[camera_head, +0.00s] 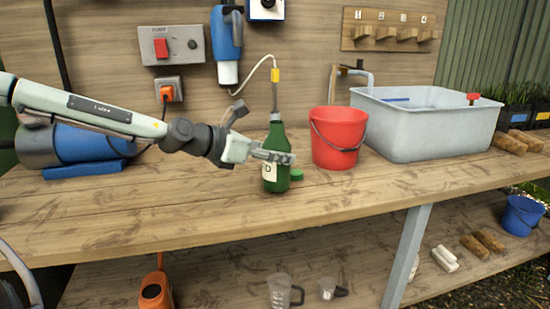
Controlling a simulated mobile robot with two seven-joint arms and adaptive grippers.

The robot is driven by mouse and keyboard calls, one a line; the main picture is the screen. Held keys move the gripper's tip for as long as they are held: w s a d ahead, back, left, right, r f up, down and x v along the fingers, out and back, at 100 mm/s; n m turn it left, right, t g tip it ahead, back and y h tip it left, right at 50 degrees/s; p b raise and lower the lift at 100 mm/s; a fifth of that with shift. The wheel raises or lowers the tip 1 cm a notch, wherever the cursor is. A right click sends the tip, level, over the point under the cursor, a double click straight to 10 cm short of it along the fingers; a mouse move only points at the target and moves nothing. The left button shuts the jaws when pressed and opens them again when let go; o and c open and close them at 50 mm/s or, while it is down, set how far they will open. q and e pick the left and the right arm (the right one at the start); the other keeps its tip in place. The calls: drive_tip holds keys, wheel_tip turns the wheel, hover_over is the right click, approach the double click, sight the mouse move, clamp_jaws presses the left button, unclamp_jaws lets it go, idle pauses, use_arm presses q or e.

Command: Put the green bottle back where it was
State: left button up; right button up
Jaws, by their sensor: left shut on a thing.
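The green bottle (276,140) is upright over the wooden bench, with a white label marked D. My left gripper (280,157) reaches in from the left and is shut on the bottle's body, its fingers across the front above the label. The bottle's base is at or very near the bench top; I cannot tell if it touches. A thin grey tube with a yellow fitting (275,75) comes down to the bottle's neck. A small green cap (296,174) lies on the bench just right of the bottle. My right gripper is out of view.
A red bucket (338,140) stands close right of the bottle, then a large grey tub (425,140). A blue cylinder (90,142) lies at the left. A blue wall unit (227,40) hangs above. The front of the bench (180,215) is clear. Jugs stand on the lower shelf.

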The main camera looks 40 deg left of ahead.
use_arm(q)
drive_tip(key=shift+f, duration=0.55)
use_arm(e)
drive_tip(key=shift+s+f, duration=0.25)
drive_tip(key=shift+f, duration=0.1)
use_arm(q)
drive_tip(key=shift+f, duration=0.1)
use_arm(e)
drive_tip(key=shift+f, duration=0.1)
use_arm(q)
drive_tip(key=o, duration=1.4)
drive_tip(key=shift+f, duration=0.1)
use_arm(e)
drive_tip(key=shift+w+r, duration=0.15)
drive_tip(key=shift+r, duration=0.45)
